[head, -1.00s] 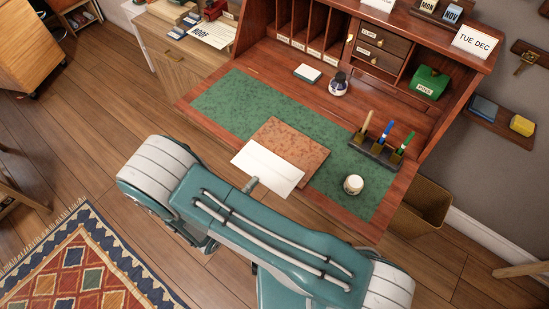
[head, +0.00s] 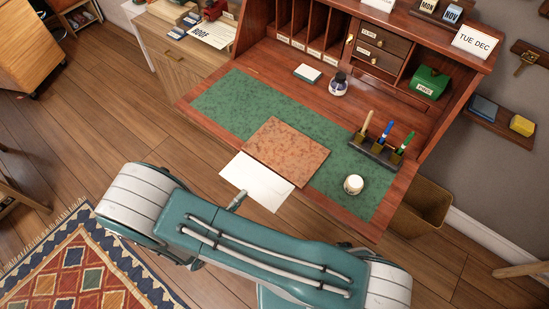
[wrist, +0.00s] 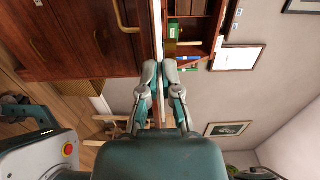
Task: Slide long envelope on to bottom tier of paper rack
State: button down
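The long white envelope (head: 257,182) is off the front edge of the desk's writing surface, beside the brown mottled board (head: 287,150). My gripper (head: 237,200) is at its near left edge in the head view, partly hidden behind my arm. In the wrist view my gripper (wrist: 160,92) has its two fingers closed together on a thin pale strip (wrist: 165,35), which looks like the envelope edge-on. I cannot pick out a tiered paper rack for certain; the desk's hutch has upright labelled slots (head: 314,33).
A green blotter (head: 225,103) covers the desk. A pen holder (head: 374,152), a white jar (head: 353,184), an ink bottle (head: 338,84) and a small white-topped block (head: 307,73) stand on the desk. A bin (head: 425,205) is at right. Floor in front is clear.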

jog(key=shift+v, duration=2.2)
jog(key=shift+r, duration=1.5)
